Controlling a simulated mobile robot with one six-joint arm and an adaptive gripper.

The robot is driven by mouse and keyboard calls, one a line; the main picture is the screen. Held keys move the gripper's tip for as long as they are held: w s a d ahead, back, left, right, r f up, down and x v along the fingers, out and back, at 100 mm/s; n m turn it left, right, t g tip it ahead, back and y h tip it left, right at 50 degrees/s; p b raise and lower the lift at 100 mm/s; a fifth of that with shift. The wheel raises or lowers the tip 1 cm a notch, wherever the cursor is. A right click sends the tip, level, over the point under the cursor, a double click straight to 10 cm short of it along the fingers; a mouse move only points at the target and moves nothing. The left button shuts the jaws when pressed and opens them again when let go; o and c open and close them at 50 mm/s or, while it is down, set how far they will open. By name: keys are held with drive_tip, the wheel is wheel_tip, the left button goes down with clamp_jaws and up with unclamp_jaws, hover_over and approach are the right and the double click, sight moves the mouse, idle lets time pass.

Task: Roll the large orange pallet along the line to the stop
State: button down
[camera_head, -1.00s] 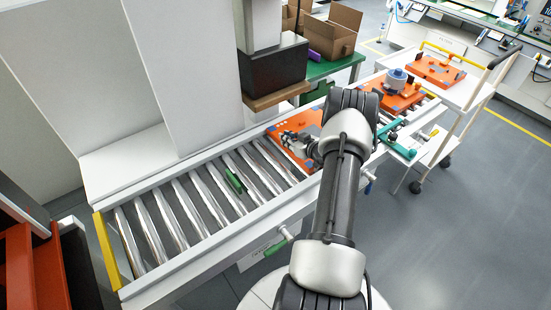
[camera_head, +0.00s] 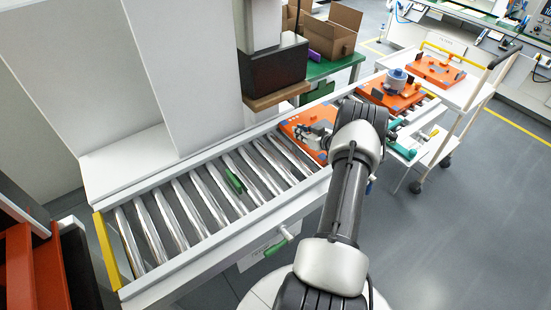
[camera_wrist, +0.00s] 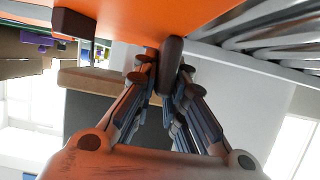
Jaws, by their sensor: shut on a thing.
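The large orange pallet (camera_head: 297,122) lies on the roller line, past the dark press head and partly hidden behind my arm. My gripper (camera_head: 318,136) is low over its near part. In the wrist view my gripper (camera_wrist: 166,75) has its fingers closed around a dark rounded post (camera_wrist: 172,52), which stands against the pallet's orange face (camera_wrist: 150,18). A green bar (camera_head: 235,181) sits between the rollers; I cannot tell whether it is the stop. A second orange pallet (camera_head: 378,96) carries a blue-grey round part farther along the line.
Bare rollers (camera_head: 180,215) fill the near left part of the line, up to a yellow end plate (camera_head: 107,250). A white cart (camera_head: 468,92) with another orange pallet (camera_head: 440,70) stands at the far end. Cardboard boxes (camera_head: 335,35) rest on a green table behind.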

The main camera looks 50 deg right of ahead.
drive_tip(key=shift+s+d+r, duration=0.1)
drive_tip(key=shift+s+d, duration=0.05)
drive_tip(key=shift+d, duration=0.45)
drive_tip(key=shift+s+d, duration=0.1)
drive_tip(key=shift+d, duration=0.45)
